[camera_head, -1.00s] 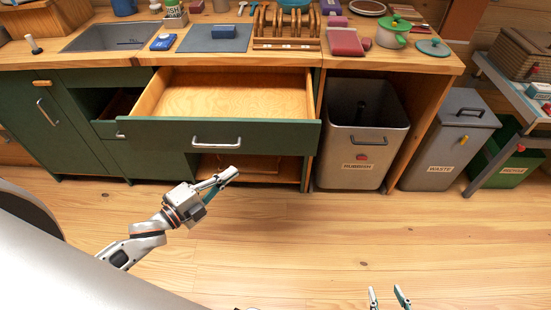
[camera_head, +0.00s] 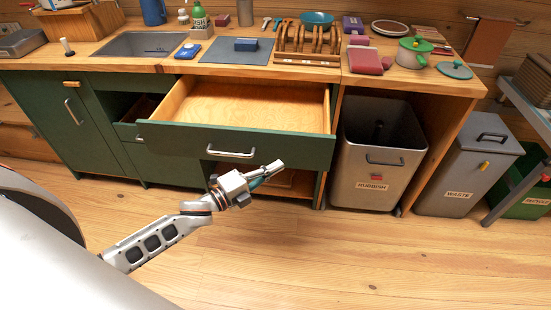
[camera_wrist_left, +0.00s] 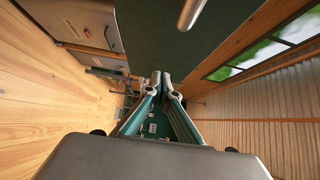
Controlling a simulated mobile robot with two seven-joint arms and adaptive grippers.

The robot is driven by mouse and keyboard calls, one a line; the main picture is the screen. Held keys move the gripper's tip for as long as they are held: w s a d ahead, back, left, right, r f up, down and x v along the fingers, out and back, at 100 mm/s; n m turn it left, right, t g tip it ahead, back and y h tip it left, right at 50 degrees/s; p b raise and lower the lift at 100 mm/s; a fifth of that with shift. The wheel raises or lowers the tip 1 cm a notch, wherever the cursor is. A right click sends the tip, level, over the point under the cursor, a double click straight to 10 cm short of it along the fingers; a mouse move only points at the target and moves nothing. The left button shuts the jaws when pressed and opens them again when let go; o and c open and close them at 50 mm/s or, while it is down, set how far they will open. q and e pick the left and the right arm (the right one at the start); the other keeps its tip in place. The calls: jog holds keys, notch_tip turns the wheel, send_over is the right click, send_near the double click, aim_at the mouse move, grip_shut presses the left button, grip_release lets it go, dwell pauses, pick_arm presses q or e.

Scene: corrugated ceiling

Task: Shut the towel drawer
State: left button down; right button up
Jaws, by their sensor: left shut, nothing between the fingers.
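A wide wooden drawer (camera_head: 250,105) with a dark green front (camera_head: 290,146) stands pulled far out under the counter. It looks empty, and its silver bar handle (camera_head: 231,152) faces me. No label marks it as the towel drawer. My left gripper (camera_head: 278,168) is shut and empty, in front of the drawer near its lower edge, right of the handle; I cannot tell whether it touches. In the left wrist view, the shut fingers (camera_wrist_left: 161,82) show below the green front, with a handle end (camera_wrist_left: 190,12) at the top. My right gripper is out of view.
A smaller green-fronted drawer (camera_head: 127,132) at left also looks partly out. A grey rubbish bin (camera_head: 372,180) stands right of the wide drawer, then a waste bin (camera_head: 458,172). The wooden floor (camera_head: 330,255) in front is clear.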

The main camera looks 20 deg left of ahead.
pick_arm(q)
jog(key=w, duration=0.1)
jog(key=w+a, duration=0.1)
jog(key=w, duration=0.1)
jog(key=shift+a, duration=0.1)
jog(key=shift+w, duration=0.3)
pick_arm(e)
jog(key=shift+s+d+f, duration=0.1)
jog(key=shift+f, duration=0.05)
